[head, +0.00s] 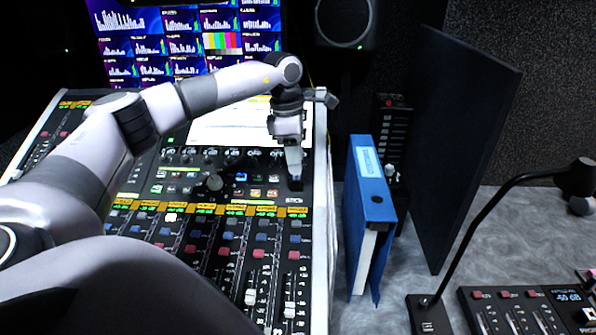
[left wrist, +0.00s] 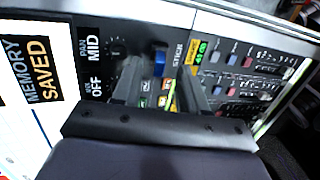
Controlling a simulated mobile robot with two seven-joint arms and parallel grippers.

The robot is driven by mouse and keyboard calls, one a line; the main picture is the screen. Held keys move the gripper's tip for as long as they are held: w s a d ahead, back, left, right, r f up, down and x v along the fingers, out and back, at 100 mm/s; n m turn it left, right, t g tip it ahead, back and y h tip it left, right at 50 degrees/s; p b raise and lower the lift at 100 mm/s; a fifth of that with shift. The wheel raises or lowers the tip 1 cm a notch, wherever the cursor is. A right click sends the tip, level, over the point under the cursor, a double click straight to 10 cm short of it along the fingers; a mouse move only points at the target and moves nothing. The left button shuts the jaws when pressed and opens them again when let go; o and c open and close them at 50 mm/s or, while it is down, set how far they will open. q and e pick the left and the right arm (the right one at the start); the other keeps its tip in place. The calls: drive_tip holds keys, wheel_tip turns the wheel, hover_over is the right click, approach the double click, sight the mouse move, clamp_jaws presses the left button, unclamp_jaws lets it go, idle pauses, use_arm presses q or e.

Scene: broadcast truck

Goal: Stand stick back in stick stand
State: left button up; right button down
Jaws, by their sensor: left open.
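A small blue piece (left wrist: 160,61), which looks like the stick, stands at the console panel beside a printed STICK label (left wrist: 178,55) in the left wrist view. My left gripper (head: 294,178) points down at the console's right side. In the left wrist view its open fingers (left wrist: 160,92) are on either side of the blue piece, which shows beyond them; I cannot tell whether they touch it. In the head view the gripper hides most of this spot. A dark upright rack (head: 393,130) with a red top light, possibly the stick stand, is behind the blue binder. My right gripper is not seen.
The mixing console (head: 230,225) has many faders and knobs. A blue binder (head: 370,195) stands right of it, beside a tall dark panel (head: 460,150). A gooseneck microphone (head: 490,205) and a small control box (head: 530,308) are at right.

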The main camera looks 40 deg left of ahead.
use_arm(q)
drive_tip(key=shift+w+d+f, duration=0.15)
drive_tip(key=shift+f, duration=1.4)
clamp_jaws()
drive_tip(key=shift+r, duration=0.2)
